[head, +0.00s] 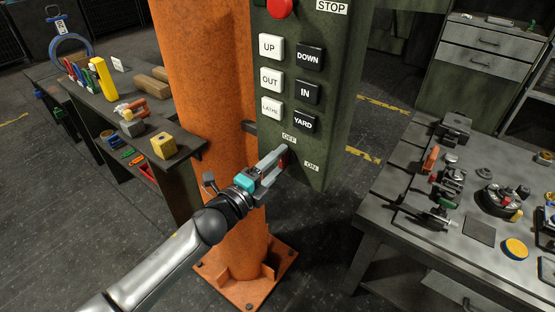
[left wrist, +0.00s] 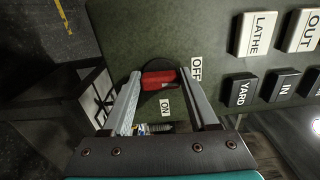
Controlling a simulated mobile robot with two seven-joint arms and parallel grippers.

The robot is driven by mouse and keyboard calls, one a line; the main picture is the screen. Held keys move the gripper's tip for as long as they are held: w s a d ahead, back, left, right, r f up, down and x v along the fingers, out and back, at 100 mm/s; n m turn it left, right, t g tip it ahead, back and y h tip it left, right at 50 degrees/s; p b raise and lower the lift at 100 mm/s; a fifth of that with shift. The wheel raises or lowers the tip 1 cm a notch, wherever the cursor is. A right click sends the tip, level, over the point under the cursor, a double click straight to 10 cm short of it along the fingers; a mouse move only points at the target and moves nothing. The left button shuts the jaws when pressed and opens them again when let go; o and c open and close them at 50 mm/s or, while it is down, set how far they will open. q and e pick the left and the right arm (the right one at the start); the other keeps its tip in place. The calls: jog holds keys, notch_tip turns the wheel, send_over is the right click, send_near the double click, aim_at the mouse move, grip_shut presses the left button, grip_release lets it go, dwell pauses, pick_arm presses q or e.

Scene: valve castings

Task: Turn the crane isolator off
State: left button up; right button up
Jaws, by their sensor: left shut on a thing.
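The crane isolator has a red handle (left wrist: 158,78) on a dark round base, low on the green control box (head: 325,130). In the left wrist view the handle lies roughly level, with the OFF label (left wrist: 196,68) near its right end and the ON label (left wrist: 165,105) below it. In the head view the OFF label (head: 289,138) is above the handle and the ON label (head: 311,167) is to its lower right. My left gripper (head: 283,158) is shut on the red handle, which shows between its fingers and is mostly hidden in the head view. My right gripper is out of view.
Crane buttons (head: 290,80) and a red stop button (head: 280,8) sit above the isolator. The orange column (head: 205,60) stands behind my left arm. A workbench (head: 370,215) with castings is on the right; a dark shelf unit (head: 180,155) with tools is on the left.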

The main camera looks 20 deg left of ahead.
pick_arm(q)
jog(key=shift+n, duration=0.3)
jog(key=o, duration=1.4)
jog(key=v, duration=1.5)
jog(key=shift+s, duration=0.1)
jog(key=shift+a, duration=0.1)
